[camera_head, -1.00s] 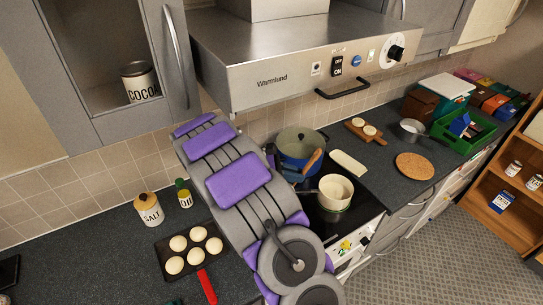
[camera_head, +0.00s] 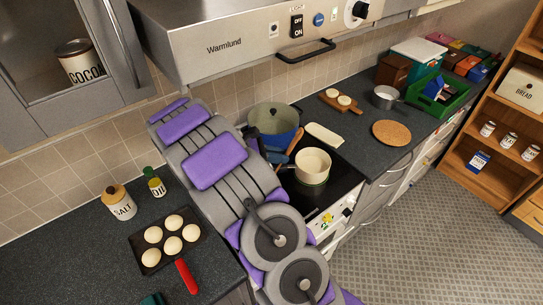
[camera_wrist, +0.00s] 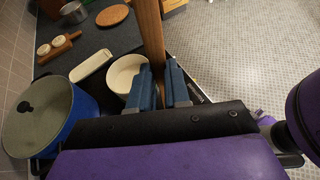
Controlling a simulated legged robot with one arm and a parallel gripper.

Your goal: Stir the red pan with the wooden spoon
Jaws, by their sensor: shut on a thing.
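My gripper (camera_wrist: 160,72) is shut on the wooden spoon (camera_wrist: 149,30), whose brown shaft stands up between the blue fingers in the wrist view. In the head view my arm hides most of the gripper; the spoon (camera_head: 296,139) shows as a brown strip beside the blue pot (camera_head: 289,120). A cream saucepan (camera_head: 312,164) sits on the black hob close to the gripper and appears just beyond the fingers in the wrist view (camera_wrist: 124,72). I see no wholly red pan. A black pan (camera_head: 152,262) with a red handle holds several pale buns on the left counter.
Salt (camera_head: 121,206) and oil (camera_head: 155,184) stand behind the bun pan. The steel hood (camera_head: 225,45) overhangs the hob. A board with rolls (camera_head: 340,102), a cork mat (camera_head: 391,133), a small steel pan (camera_head: 384,97) and a green crate (camera_head: 440,100) lie right. Open floor fronts the counter.

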